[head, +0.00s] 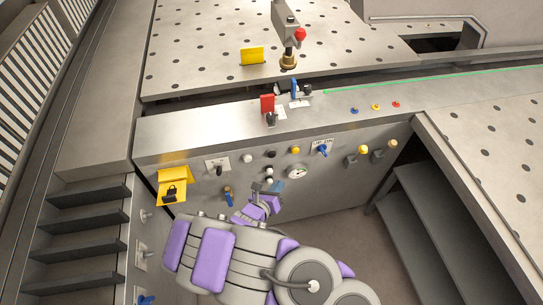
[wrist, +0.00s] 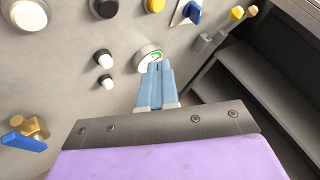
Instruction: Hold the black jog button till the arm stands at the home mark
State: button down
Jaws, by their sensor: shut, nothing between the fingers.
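A round black button (head: 270,154) sits on the front panel between a white and a yellow one; it also shows at the top of the wrist view (wrist: 104,8). My gripper (head: 279,186), with pale blue fingers, is below and right of it, apart from it. In the wrist view the shut, empty fingers (wrist: 155,70) overlap the lower edge of the gauge (wrist: 149,55); contact cannot be told. A grey machine arm (head: 285,18) with a red knob and brass foot stands over the perforated table. I cannot tell which marker is the home mark.
Two white-tipped black knobs (wrist: 104,58) are left of my fingers. A blue lever switch (head: 323,150) and yellow knobs (head: 363,150) are to the right. A yellow lockout plate (head: 173,186) is at left.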

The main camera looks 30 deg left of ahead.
aim_at(272, 155)
jog(key=w+a+b, duration=0.2)
jog(key=w+a, duration=0.4)
jog(key=shift+w, duration=0.35)
dwell(2.2)
jog(key=shift+w+a, duration=0.15)
jog(key=shift+w, duration=0.1)
jog(key=shift+w+a, duration=0.3)
jog(key=shift+a, duration=0.05)
dwell(0.9)
jog(key=shift+s+d+r, duration=0.1)
jog(key=shift+d, duration=0.05)
dwell(1.9)
jog(key=shift+s+d, duration=0.45)
jog(key=shift+s, duration=0.1)
